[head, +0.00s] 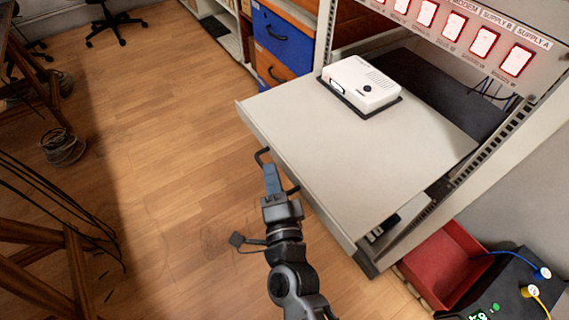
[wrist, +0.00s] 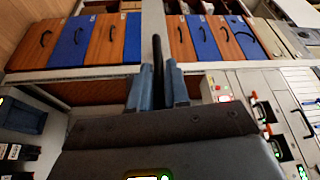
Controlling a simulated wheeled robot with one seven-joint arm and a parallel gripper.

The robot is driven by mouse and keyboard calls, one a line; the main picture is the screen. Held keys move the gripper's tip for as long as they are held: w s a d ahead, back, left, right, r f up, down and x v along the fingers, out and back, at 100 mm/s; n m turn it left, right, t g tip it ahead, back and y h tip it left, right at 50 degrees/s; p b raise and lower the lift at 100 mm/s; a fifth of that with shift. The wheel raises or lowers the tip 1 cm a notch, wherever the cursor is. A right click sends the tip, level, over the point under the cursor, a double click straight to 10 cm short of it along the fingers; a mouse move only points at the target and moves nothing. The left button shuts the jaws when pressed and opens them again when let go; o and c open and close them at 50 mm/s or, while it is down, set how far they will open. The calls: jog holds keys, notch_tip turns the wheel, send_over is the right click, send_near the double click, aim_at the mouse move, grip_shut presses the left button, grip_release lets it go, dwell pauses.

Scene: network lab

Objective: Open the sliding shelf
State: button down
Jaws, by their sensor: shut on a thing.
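The sliding shelf (head: 375,165) is a light grey flat tray that sticks far out of the rack in the head view. Its front edge faces the lower left and carries a black bar handle (head: 261,154). My gripper (head: 271,178) is at the middle of this handle, shut on it, with the blue fingers covering its middle part. In the wrist view the fingers (wrist: 157,88) close around the dark handle (wrist: 158,55). A white device box (head: 361,84) sits on a black mat on the shelf.
The rack panel (head: 480,40) with lit red switches stands above the shelf. A red bin (head: 445,265) is at the lower right. Blue and orange drawers (head: 283,38) stand behind. Open wooden floor (head: 170,130) lies left of the shelf, with a wooden frame (head: 70,255) at far left.

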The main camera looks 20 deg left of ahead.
jog(key=shift+s+a+f, duration=0.1)
jog(key=shift+s+a, duration=0.3)
jog(key=shift+s, duration=0.1)
jog(key=c, duration=1.2)
grip_release()
jog(key=b+v, duration=0.1)
jog(key=v, duration=0.6)
jog(key=shift+s+d, duration=0.2)
jog(key=shift+s, duration=0.15)
